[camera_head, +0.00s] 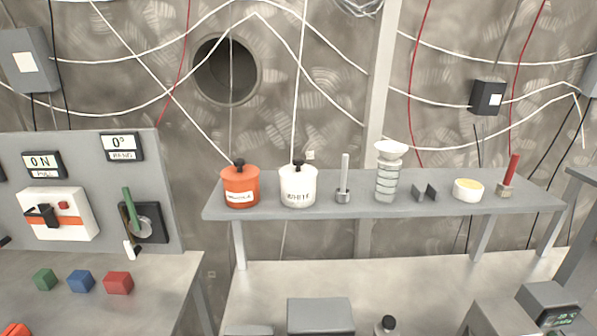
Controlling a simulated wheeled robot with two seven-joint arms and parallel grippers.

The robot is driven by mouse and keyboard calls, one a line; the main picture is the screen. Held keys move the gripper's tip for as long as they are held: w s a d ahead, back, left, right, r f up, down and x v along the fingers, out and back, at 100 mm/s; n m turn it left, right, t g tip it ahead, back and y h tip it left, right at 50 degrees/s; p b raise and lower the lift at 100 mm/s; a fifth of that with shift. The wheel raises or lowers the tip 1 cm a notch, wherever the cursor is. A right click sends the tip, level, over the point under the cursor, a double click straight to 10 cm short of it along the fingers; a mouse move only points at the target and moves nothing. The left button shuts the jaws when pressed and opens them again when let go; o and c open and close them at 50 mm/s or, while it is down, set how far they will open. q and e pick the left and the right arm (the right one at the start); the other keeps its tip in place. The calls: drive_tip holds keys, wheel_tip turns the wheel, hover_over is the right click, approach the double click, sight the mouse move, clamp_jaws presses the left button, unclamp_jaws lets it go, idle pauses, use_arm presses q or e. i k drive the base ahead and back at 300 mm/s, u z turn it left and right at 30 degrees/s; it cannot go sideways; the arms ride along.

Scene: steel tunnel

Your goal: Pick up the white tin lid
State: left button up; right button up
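A white tin (298,188) with "WHITE" lettered on its front stands upright on the raised grey shelf. Its white lid (298,169) sits on top and has a dark knob (298,161). An orange tin (240,188) with a similar dark-knobbed lid stands just to its left, with a small gap between them. Neither of my grippers is in view.
A control panel (90,150) and coloured cubes (81,281) are at left.

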sight(297, 170)
drive_tip(key=u, duration=2.1)
drive_tip(key=k, duration=1.95)
drive_tip(key=z, duration=2.1)
drive_tip(key=i, duration=0.5)
